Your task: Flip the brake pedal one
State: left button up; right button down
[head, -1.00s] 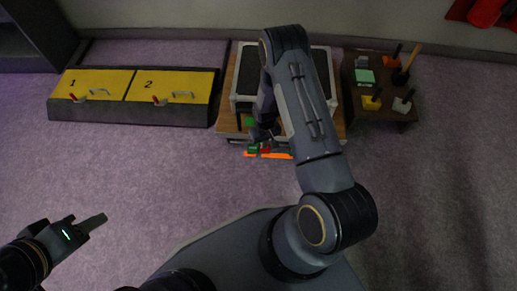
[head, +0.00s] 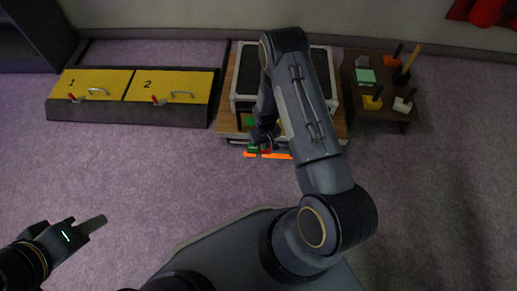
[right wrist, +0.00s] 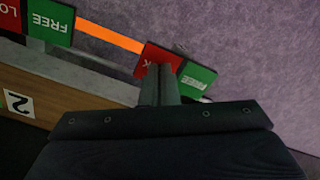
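In the right wrist view a rocker pedal (right wrist: 175,68) has a red LOCK half and a green FREE half. Its printing appears upside down. A second red and green pedal (right wrist: 40,20) is at the upper left; an orange bar (right wrist: 110,36) runs between them. Which one is pedal one I cannot tell. My right gripper (right wrist: 159,72) has its fingers together at the red half of the nearer pedal; contact is unclear. In the head view my right gripper (head: 264,138) is just above the pedals, partly hiding them. My left gripper (head: 92,226) is far off at lower left, its opening unclear.
A cart (head: 228,105) with a black-topped case stands behind the pedals. A plate marked 2 (right wrist: 18,103) is on its wooden side. A yellow-topped box (head: 120,112) is at the left, and a dark stand (head: 385,112) with tools at the right. Carpet is clear in front.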

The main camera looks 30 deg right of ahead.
jog(key=shift+r+p, duration=2.3)
jog(key=shift+r, duration=1.15)
